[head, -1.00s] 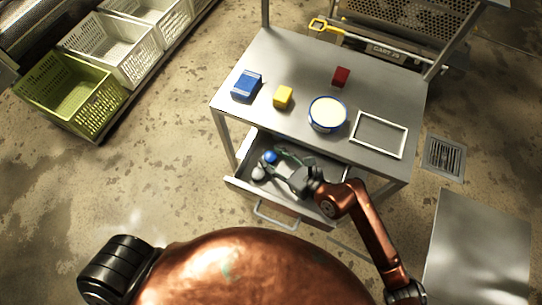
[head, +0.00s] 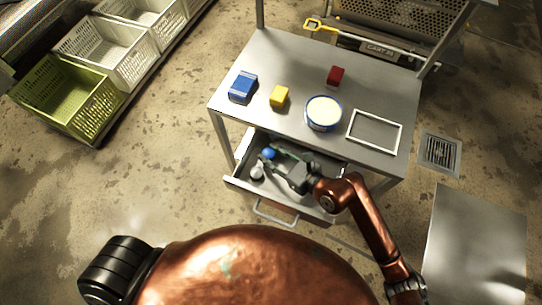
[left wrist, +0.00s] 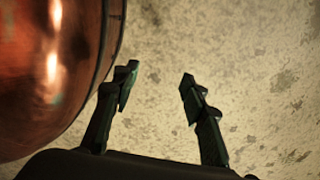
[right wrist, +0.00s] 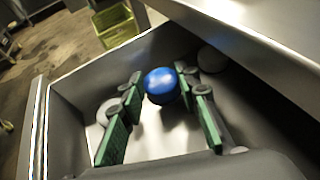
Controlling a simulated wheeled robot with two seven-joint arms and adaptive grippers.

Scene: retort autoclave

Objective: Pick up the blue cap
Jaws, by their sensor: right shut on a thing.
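The blue cap (right wrist: 161,85) is round and lies in the open drawer of the metal table. It also shows in the head view (head: 268,154), partly beside the fingers. My right gripper (right wrist: 163,90) reaches into the drawer with its green-padded fingers on either side of the cap and is shut on it. In the head view my right gripper (head: 274,160) comes in from the right. My left gripper (left wrist: 158,82) is open and empty over bare floor.
The tabletop (head: 300,75) overhangs the drawer's back. It carries a blue box (head: 242,87), yellow block (head: 279,96), red block (head: 335,75), tub (head: 323,113) and white frame (head: 375,131).

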